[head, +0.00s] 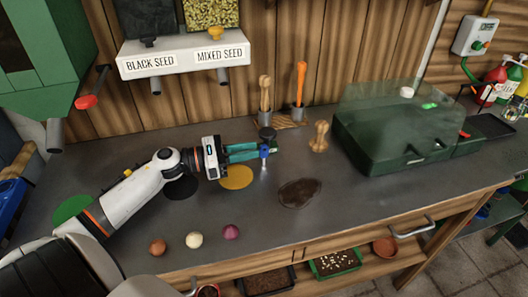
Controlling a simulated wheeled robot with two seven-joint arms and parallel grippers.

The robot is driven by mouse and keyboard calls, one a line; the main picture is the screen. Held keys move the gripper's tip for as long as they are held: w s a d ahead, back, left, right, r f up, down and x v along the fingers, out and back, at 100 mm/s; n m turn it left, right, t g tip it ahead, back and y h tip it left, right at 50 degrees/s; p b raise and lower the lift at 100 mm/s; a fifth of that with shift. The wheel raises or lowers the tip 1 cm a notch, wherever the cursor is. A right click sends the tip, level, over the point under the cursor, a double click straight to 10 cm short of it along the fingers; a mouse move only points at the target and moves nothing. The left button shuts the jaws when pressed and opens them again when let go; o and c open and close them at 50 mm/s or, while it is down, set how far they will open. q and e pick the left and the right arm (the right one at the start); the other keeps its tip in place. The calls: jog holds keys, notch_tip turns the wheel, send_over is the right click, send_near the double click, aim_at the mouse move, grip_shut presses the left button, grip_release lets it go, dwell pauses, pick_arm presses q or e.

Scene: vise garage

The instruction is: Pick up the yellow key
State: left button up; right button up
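I cannot make out a clear yellow key on the bench. A flat yellow disc (237,178) lies on the bench below the gripper. My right gripper is not in view.
A translucent green case (385,140) stands at the right of the bench. Wooden-handled tools (300,84) stand behind the gripper, and a wooden knobbed piece (319,138) beside it. A brown patch (299,193) and several small balls (195,240) lie nearer the front edge.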

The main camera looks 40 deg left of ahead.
aim_at(264, 156)
pick_arm(q)
jog(key=p+x, duration=0.1)
jog(key=x, duration=0.5)
jog(key=shift+w+d, duration=0.15)
jog(key=shift+d, duration=0.05)
jog(key=shift+c, duration=0.2)
grip_shut()
